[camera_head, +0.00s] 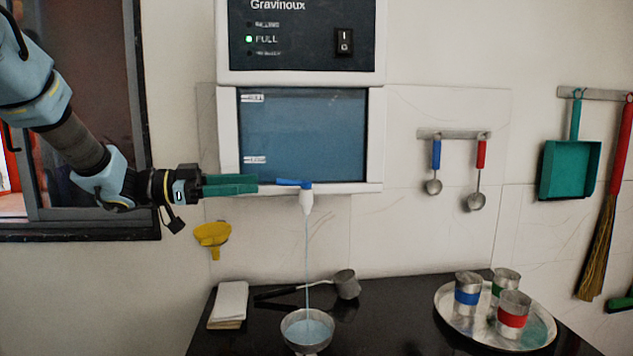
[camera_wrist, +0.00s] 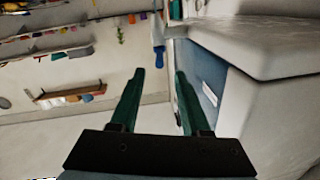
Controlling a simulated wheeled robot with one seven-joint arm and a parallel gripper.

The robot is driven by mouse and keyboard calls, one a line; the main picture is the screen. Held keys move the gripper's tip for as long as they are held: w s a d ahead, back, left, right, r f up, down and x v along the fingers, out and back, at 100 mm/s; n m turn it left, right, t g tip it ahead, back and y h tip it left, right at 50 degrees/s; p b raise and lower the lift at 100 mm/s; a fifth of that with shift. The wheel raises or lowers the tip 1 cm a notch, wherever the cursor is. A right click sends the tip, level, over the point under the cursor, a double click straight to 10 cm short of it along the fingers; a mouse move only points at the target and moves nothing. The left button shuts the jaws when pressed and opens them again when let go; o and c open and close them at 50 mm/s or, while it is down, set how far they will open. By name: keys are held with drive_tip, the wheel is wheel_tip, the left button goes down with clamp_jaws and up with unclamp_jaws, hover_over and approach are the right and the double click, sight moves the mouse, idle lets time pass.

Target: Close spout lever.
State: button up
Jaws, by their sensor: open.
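The blue spout lever (camera_head: 293,183) sits on top of the white spout (camera_head: 306,204) under the wall dispenser. It points left, and a thin stream runs from the spout into a metal bowl (camera_head: 307,338) below. My gripper (camera_head: 257,184) is left of the lever at about its height, with a small gap between. Its green fingers are open and empty. In the wrist view my gripper (camera_wrist: 160,74) has its fingers apart, and the pale spout with some blue (camera_wrist: 158,38) shows beyond and between the tips.
The dispenser (camera_head: 303,135) is on the wall, its bottom edge close to my gripper. A yellow funnel (camera_head: 212,235) hangs below my gripper. A dark table (camera_head: 390,315) holds a ladle (camera_head: 346,284), a folded cloth (camera_head: 229,302) and a tray (camera_head: 452,325) with metal cups.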

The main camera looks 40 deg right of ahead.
sight(300, 181)
drive_tip(key=p+x, duration=0.3)
drive_tip(key=x, duration=0.8)
drive_tip(key=shift+d, duration=0.1)
drive_tip(key=shift+s, duration=0.1)
clamp_jaws()
drive_tip(key=shift+r, duration=0.1)
